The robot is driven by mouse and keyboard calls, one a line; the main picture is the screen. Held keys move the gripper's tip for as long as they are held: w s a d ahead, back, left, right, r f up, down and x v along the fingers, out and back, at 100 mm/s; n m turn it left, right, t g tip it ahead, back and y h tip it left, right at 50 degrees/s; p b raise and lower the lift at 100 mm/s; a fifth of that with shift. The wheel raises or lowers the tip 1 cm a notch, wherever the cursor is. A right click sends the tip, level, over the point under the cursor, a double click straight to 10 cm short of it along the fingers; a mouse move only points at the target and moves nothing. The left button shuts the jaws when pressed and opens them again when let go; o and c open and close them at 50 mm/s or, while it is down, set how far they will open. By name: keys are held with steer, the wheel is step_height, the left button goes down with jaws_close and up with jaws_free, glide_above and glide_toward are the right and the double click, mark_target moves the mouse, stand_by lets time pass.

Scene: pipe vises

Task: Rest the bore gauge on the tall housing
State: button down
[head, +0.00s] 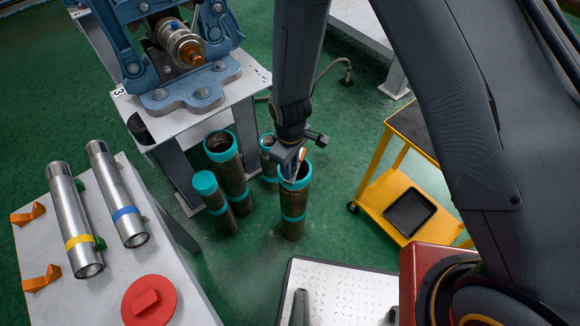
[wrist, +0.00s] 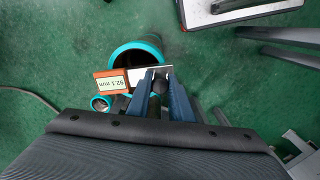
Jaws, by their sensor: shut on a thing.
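The bore gauge (wrist: 111,81) has an orange body with a display reading 92.1 mm and a pale bar at its side. My gripper (wrist: 160,78) is shut on it. In the head view my gripper (head: 290,163) is at the mouth of a brown housing with teal bands (head: 293,213), upright on the floor. Only a bit of the gauge (head: 303,155) shows there. In the wrist view the gauge overlaps the near side of a wide teal rim (wrist: 152,42). I cannot tell whether it touches the rim.
Other teal-rimmed housings stand close on the left, one wide and open (head: 225,165), one short and capped (head: 214,205). A grey table (head: 60,190) holds two silver cylinders (head: 74,220). A blue vise (head: 190,85) is behind. A yellow cart (head: 395,205) stands right.

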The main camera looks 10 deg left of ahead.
steer(key=shift+f, duration=0.15)
steer(key=c, duration=1.5)
jaws_free()
steer(key=shift+r+p, duration=2.35)
steer(key=shift+r, duration=1.15)
